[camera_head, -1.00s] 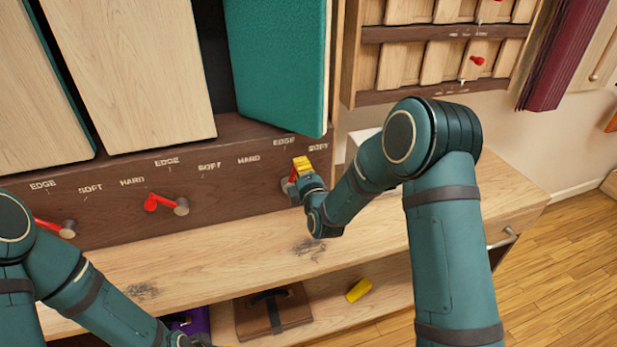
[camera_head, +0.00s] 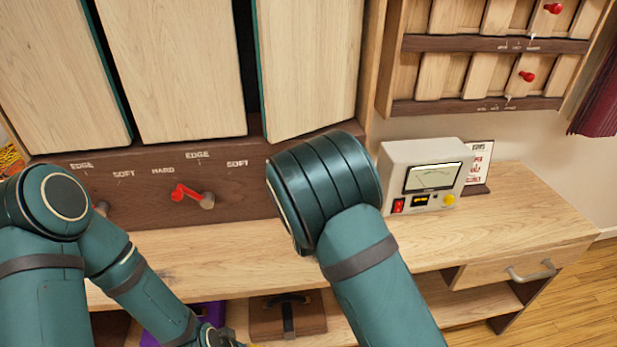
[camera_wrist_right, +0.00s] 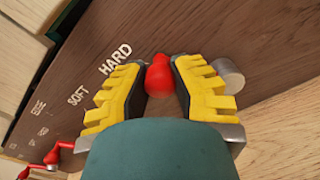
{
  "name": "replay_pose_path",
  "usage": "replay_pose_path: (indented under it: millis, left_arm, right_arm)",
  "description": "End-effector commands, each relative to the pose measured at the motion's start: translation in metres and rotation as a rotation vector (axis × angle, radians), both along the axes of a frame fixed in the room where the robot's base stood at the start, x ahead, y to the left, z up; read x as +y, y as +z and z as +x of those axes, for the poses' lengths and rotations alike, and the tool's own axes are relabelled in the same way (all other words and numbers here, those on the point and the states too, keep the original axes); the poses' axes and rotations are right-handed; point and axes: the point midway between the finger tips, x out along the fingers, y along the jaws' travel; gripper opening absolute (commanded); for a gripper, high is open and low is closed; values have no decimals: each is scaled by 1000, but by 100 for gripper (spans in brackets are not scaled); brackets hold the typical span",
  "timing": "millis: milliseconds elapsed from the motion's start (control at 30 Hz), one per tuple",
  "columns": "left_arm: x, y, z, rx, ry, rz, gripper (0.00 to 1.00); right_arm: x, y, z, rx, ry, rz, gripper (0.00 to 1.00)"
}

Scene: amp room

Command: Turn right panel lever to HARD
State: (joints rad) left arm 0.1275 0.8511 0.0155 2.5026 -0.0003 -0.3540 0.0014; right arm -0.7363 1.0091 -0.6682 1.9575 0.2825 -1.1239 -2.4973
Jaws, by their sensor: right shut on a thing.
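In the right wrist view, the right panel lever's red end (camera_wrist_right: 158,76) is between the yellow fingers of my right gripper (camera_wrist_right: 158,72), which is shut on it. The lever's grey round pivot (camera_wrist_right: 229,75) shows to the right of the fingers. The HARD label (camera_wrist_right: 115,59) is just left of the gripper, with SOFT (camera_wrist_right: 78,96) farther left. In the head view, my right arm hides this lever and gripper. The right panel (camera_head: 305,65) shows its wooden face. My left arm reaches the bottom edge, where its gripper is mostly cut off.
The middle red lever (camera_head: 185,194) sits on the brown strip (camera_head: 240,205). A grey meter box (camera_head: 425,170) stands on the wooden counter (camera_head: 500,225), right of my right arm. A brown case (camera_head: 265,318) lies on the shelf below.

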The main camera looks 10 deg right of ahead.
Motion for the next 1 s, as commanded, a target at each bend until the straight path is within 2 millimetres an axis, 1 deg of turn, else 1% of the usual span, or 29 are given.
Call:
replay_pose_path:
  millis: [33, 167, 400, 600, 1000]
  left_arm:
    - [0, 0, 0, 0, 0, 0, 47]
    - [0, 0, 0, 1, 0, 0, 47]
    - [0, 0, 0, 1, 0, 0, 47]
    - [0, 0, 0, 1, 0, 0, 47]
    - [0, 0, 0, 1, 0, 0, 47]
  right_arm:
    - [5, -1, 0, -3, 5, -37, 0]
    - [11, -6, 0, -6, 5, -117, 0]
    - [15, -11, 0, -9, 2, -210, 0]
    - [17, -13, 0, -9, 1, -242, 0]
    - [17, -14, -1, -7, 3, -246, 0]
